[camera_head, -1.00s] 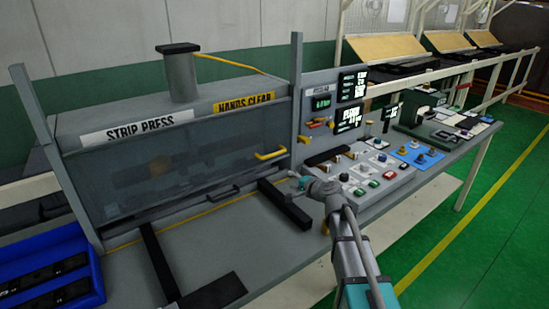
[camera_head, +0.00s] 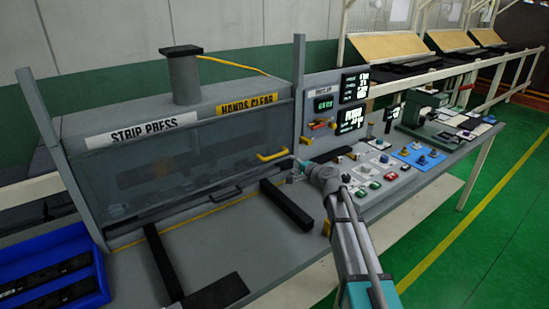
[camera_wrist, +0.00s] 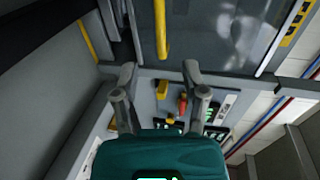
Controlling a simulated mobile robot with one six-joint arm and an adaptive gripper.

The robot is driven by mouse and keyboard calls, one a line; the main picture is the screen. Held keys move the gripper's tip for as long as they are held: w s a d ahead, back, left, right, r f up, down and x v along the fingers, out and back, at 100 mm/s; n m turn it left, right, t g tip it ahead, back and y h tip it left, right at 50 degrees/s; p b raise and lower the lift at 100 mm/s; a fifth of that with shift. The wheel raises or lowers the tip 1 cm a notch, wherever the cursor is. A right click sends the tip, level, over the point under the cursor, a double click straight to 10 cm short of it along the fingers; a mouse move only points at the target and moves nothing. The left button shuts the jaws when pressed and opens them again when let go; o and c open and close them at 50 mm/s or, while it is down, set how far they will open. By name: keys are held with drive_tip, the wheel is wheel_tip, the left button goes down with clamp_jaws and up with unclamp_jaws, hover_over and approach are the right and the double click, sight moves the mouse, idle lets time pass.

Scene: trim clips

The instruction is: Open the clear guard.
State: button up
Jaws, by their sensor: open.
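The clear guard (camera_head: 150,178) is a see-through panel across the front of the strip press, lowered over its opening. A yellow handle (camera_head: 272,156) sits at the guard's right side. In the wrist view the yellow handle (camera_wrist: 160,30) lies just beyond and between my fingertips, and the guard (camera_wrist: 235,35) spreads to its right. My gripper (camera_head: 295,172) is open and empty, just right of and slightly below the handle; it also shows in the wrist view (camera_wrist: 159,70) with both fingers apart. I see no contact with the handle.
A control panel with buttons (camera_head: 370,172) and screens (camera_head: 353,88) stands right of the press, close to my arm. A dark bar (camera_head: 287,205) lies on the bench below my gripper. A blue bin (camera_head: 45,255) is at the left. The bench front is mostly clear.

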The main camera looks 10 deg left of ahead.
sight(275, 156)
drive_tip(key=b+x, duration=0.2)
drive_tip(key=x, duration=1.1)
drive_tip(key=shift+b, duration=0.3)
clamp_jaws()
